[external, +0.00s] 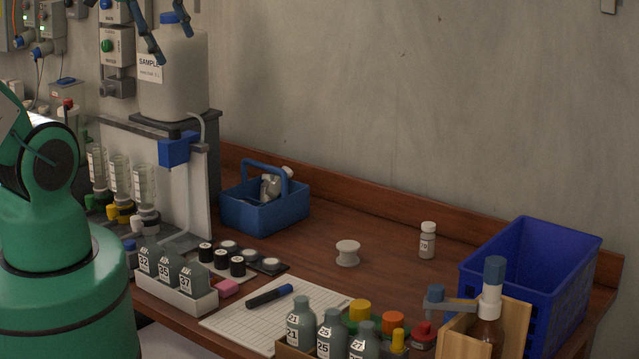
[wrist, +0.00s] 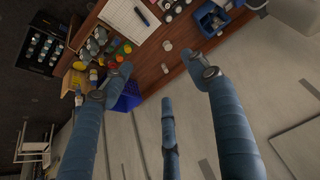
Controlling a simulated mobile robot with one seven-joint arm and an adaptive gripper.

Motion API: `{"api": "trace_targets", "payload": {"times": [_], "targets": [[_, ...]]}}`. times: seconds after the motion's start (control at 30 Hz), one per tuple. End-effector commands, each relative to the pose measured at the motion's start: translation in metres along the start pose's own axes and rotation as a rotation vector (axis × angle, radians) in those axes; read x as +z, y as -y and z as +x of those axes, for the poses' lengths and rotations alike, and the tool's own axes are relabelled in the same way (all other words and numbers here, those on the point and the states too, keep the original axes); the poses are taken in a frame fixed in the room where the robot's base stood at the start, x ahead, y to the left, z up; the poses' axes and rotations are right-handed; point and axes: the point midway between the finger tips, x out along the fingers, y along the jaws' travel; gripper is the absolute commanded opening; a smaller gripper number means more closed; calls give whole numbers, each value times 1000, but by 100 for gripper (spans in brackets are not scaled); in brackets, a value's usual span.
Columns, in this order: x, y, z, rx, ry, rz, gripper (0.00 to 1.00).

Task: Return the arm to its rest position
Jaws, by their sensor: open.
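My gripper (external: 172,50) shows at the top left of the external view, raised high in front of the large white sample container (external: 182,85). My gripper is open, empty and clear of the bench.
The bench holds a blue caddy (external: 265,212), a white spool (external: 347,253), a small white-capped bottle (external: 427,241), a blue crate (external: 545,235), a white rack (external: 170,290) of numbered bottles and a marker (external: 270,295) on a gridded sheet. The bench's back middle is mostly free.

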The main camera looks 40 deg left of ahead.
Motion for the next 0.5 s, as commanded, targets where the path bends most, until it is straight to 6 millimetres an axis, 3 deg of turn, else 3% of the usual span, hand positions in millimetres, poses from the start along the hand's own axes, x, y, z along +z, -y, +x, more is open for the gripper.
{"api": "trace_targets", "payload": {"times": [0.13,0.5], "targets": [[9,-1,-4,0,11,5,59],[10,0,-3,0,11,4,59]]}}
